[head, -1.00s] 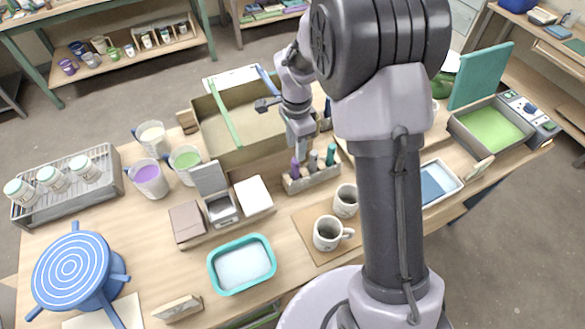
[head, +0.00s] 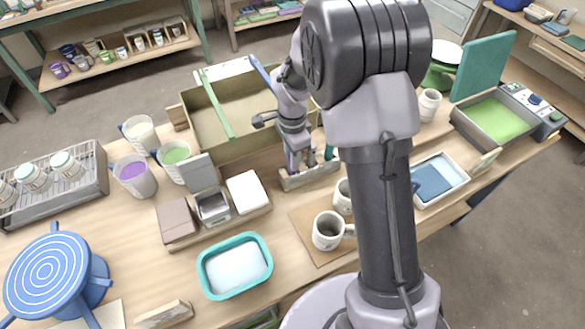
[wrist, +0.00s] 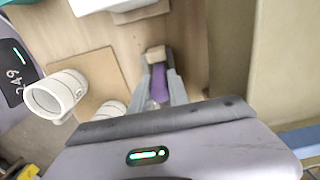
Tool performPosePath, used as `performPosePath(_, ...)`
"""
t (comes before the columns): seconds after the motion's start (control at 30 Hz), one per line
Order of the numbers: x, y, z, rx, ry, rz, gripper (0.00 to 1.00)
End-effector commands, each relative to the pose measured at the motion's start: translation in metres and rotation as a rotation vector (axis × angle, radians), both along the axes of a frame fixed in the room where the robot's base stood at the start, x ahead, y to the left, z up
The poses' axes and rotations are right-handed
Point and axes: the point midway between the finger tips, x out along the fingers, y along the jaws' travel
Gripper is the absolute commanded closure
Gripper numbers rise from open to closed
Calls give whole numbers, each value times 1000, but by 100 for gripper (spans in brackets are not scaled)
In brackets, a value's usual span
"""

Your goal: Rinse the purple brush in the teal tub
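The purple brush (wrist: 158,82) stands in a small brush holder (head: 311,177) near the middle of the table. In the wrist view it lies between the two fingers of my gripper (wrist: 158,78). My gripper (head: 297,153) is low over the left part of the holder, with its fingers around the purple brush; whether they press on it I cannot tell. A teal brush (head: 328,153) stands at the holder's right. The teal tub (head: 237,291), with pale contents, sits at the table's front, left of and nearer than the holder.
Mugs (head: 327,230) stand on a board right of the tub. A white block (head: 247,190) and a small open metal box (head: 212,207) lie between holder and tub. Buckets (head: 134,176) stand left.

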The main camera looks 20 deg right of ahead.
Motion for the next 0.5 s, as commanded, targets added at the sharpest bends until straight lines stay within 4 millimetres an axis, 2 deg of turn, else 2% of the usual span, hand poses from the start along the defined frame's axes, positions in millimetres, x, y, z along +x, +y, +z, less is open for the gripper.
performPosePath(0.23,0,0,6,0,0,0,100)
performPosePath(0.5,0,0,41,0,-1,-1,100)
